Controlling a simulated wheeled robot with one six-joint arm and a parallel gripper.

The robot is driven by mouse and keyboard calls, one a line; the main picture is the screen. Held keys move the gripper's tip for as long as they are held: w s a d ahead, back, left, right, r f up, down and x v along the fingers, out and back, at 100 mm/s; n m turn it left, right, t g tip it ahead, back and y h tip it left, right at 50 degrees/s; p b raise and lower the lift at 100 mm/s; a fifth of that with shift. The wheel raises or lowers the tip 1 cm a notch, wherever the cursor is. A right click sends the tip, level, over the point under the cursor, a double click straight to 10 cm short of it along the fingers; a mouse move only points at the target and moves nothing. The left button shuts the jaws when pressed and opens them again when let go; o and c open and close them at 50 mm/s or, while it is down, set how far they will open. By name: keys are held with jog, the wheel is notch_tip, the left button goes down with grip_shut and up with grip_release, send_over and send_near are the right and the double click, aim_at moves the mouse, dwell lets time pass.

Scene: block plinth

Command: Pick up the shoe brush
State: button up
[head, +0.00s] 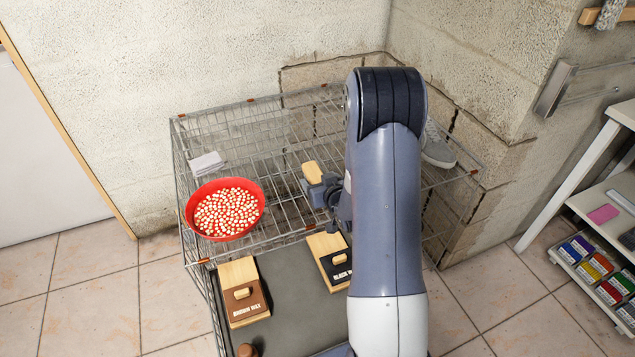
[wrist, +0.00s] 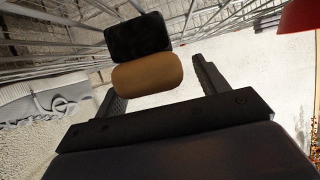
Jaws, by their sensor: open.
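The shoe brush (head: 312,172) looks like a tan wooden block, over the upper wire shelf in the head view. In the wrist view the brush (wrist: 147,73) shows its rounded wooden back and a black bristle part beyond it. My gripper (head: 319,190) is at the near side of the brush, partly hidden by my arm. In the wrist view my gripper (wrist: 157,80) is open, with one finger to each side of the wooden part. I cannot tell whether either finger touches it.
A red bowl (head: 191,212) of pale pellets and a white card (head: 206,164) sit left on the wire rack (head: 290,225). A grey shoe (head: 437,150) is at right, behind my arm. Brown wax (head: 243,290) and black wax (head: 330,260) boxes lie below in front.

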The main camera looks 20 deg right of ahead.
jog(key=c, duration=1.1)
